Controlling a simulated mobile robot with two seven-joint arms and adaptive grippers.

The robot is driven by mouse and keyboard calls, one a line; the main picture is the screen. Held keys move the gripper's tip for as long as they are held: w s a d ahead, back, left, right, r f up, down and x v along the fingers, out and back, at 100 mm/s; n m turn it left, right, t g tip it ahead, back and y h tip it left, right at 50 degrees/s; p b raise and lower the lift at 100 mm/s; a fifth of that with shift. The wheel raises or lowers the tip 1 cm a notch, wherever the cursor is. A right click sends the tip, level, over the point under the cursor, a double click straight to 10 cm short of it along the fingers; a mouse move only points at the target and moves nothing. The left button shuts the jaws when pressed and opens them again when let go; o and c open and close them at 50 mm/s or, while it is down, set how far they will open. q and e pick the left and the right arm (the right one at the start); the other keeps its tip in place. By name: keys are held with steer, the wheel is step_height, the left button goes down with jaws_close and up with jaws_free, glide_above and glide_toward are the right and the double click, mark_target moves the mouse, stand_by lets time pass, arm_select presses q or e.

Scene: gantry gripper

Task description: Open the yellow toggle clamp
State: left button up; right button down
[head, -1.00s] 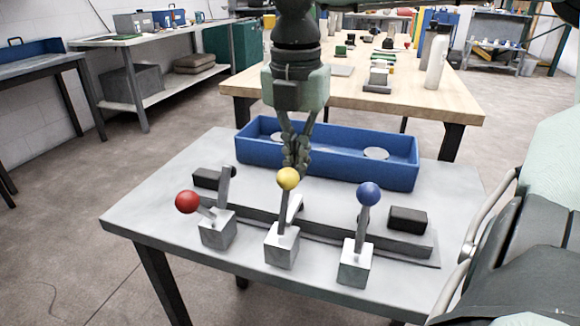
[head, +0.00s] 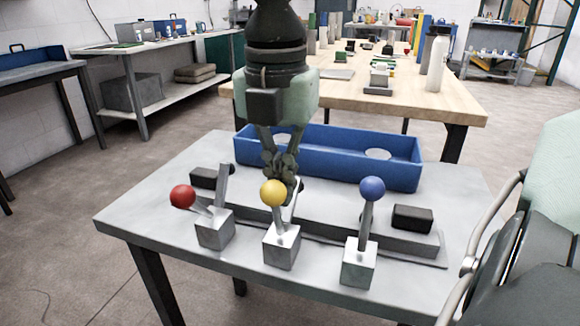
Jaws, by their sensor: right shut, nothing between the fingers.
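The yellow toggle clamp is the middle one of three on the grey table. Its yellow ball knob (head: 273,193) tops a lever rising from a metal block (head: 281,248), with the lever leaning slightly left and towards me. My right gripper (head: 284,184) comes down from above and is shut, with nothing in it. Its fingers are just behind the yellow knob and partly hidden by it; I cannot tell whether they touch knob or lever. The clamp's arm behind the lever is mostly hidden. My left gripper is not in view.
The red-knobbed clamp (head: 183,197) stands left and the blue-knobbed clamp (head: 372,188) right of the yellow one. A long grey bar (head: 330,217) runs behind them. A blue tray (head: 400,174) is at the table's back. The grey table's (head: 150,215) left side is clear.

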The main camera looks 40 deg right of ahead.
steer(key=shift+s+a, duration=0.15)
steer(key=shift+a, duration=0.15)
step_height(320, 180, up, 9)
steer(key=p, duration=0.5)
steer(key=shift+w+d, duration=0.2)
steer(key=shift+d, duration=0.15)
stand_by(0.5)
